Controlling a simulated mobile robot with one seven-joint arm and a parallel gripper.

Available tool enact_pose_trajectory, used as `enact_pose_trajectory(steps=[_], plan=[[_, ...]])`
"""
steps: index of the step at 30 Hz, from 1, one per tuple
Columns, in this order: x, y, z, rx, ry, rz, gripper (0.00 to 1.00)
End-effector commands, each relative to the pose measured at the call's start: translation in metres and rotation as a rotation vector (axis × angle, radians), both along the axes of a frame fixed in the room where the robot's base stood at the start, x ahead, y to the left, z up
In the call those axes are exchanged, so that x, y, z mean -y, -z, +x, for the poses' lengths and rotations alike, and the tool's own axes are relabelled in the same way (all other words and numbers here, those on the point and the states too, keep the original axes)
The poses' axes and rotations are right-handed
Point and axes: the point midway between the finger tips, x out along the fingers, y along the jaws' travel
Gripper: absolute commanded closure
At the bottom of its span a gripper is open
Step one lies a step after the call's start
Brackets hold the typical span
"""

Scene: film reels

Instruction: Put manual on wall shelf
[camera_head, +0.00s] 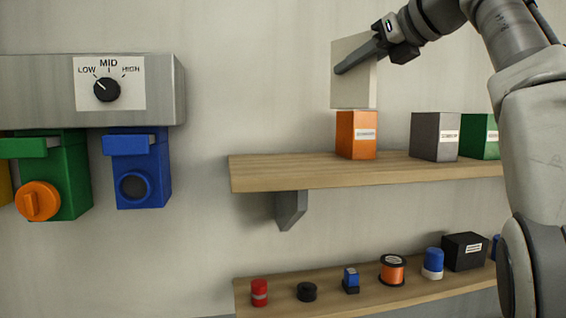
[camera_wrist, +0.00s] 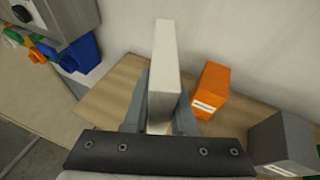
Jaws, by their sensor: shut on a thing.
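The manual is a cream-white flat block (camera_head: 352,85); it also shows in the wrist view (camera_wrist: 166,60). My gripper (camera_head: 345,68) is shut on it, with a finger on each side in the wrist view (camera_wrist: 160,105). It is held upright above the left part of the upper wall shelf (camera_head: 270,173). In the head view its lower edge shows just above and partly left of the top of an orange box (camera_head: 352,135). I cannot tell the exact gap between manual and shelf.
A grey box (camera_head: 434,137) and a green box (camera_head: 480,137) stand right of the orange one. The shelf's left end is bare. A lower shelf (camera_head: 325,305) holds several small items. A metal panel with a dial (camera_head: 107,90) and coloured units are at left.

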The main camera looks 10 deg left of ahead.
Motion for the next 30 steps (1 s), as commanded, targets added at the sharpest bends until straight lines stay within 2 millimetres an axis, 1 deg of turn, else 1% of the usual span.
enact_pose_trajectory(steps=[6,10,13,17,21,24,28,30], plan=[[-0.002,0.0,0.0,0.001,-0.001,0.002,1.0],[-0.013,0.006,0.002,0.0,-0.003,0.004,1.0],[-0.026,0.014,0.004,-0.001,-0.005,0.003,1.0],[-0.05,0.029,0.01,-0.002,-0.007,0.002,1.0],[-0.081,0.049,0.02,-0.002,-0.007,0.001,1.0],[-0.1,0.061,0.025,-0.001,-0.004,0.0,1.0],[-0.116,0.071,0.03,0.0,-0.002,0.0,1.0],[-0.113,0.073,0.03,0.001,0.0,0.001,1.0]])
